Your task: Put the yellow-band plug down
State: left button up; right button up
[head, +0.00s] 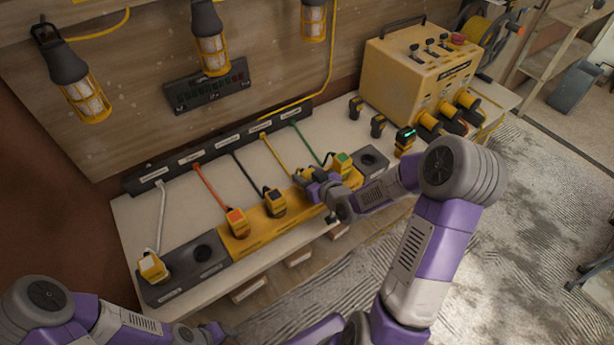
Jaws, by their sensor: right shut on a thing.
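The yellow-band plug (302,175) is at the end of a yellow cable (276,153), over the yellow middle part of the socket strip (255,232). My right gripper (314,184) is shut on it and hides much of it. Whether the plug touches the strip cannot be told. My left gripper (207,334) is low at the bottom edge, apart from the bench, and its fingers are not clear.
Plugs with white (152,267), orange (237,222), dark (274,203) and green (343,165) cables sit along the strip. An empty-looking dark socket (202,253) is at left. A yellow power box (420,75) stands at back right. Lamps (212,55) hang above.

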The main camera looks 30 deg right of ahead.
jog(key=shift+r, duration=0.1)
jog(key=shift+f+b, duration=0.25)
jog(key=shift+b, duration=0.05)
jog(key=o, duration=1.1)
jog(key=shift+o, duration=0.2)
jog(key=shift+r, duration=0.15)
